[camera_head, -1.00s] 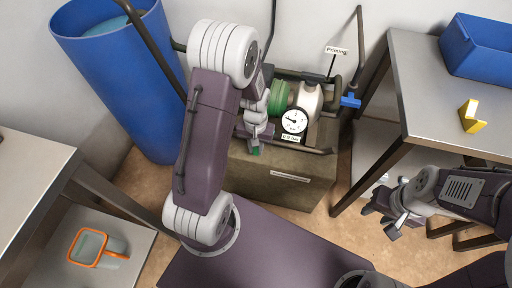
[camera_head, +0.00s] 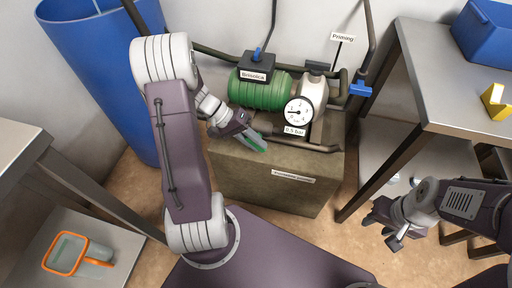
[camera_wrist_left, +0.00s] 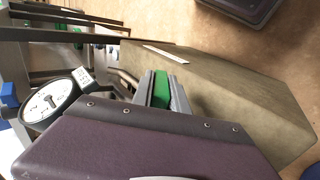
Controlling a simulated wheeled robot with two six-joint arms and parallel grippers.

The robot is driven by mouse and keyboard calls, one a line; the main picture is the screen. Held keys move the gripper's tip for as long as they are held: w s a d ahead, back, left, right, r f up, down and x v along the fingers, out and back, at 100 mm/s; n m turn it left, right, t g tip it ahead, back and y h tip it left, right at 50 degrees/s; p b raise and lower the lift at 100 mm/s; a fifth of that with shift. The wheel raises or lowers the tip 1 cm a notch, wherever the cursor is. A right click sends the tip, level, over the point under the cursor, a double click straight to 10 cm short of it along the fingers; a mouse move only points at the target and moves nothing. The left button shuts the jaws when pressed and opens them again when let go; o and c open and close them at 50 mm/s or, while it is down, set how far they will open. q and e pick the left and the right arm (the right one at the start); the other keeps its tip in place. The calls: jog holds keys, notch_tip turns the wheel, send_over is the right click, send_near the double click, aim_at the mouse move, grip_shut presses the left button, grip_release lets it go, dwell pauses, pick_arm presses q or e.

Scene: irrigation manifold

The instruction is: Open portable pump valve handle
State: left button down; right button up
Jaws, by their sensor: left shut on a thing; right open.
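The portable pump has a green motor (camera_head: 262,92), a pale housing (camera_head: 312,98) and a round white gauge (camera_head: 298,111). It stands on a brown-green box (camera_head: 265,185). My left gripper (camera_head: 254,141) is at the pump's front left, above the box edge, with its fingers closed on a narrow green handle (camera_head: 257,143). The handle also shows between the two grey fingers in the left wrist view (camera_wrist_left: 160,90). Where the handle joins the pump is hidden. A blue valve handle (camera_head: 360,90) sits on the pipe at the right, untouched. My right gripper (camera_head: 381,231) is open and empty, lower right.
A blue barrel (camera_head: 95,85) stands at the left behind my left arm. A metal table (camera_head: 440,80) with a blue bin (camera_head: 490,45) and yellow block (camera_head: 496,102) is at the right. Dark pipes rise around the pump. Another table (camera_head: 25,150) is at the left.

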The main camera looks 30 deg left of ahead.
pick_arm(q)
jog(key=t+h+b, duration=0.1)
jog(key=h, duration=0.4)
jog(key=shift+f+b, duration=0.15)
jog(key=shift+b, duration=0.15)
jog(key=shift+t+h+b, duration=0.5)
jog(key=shift+h+b, duration=0.05)
jog(key=shift+h, duration=1.65)
jog(key=c, duration=1.3)
grip_release()
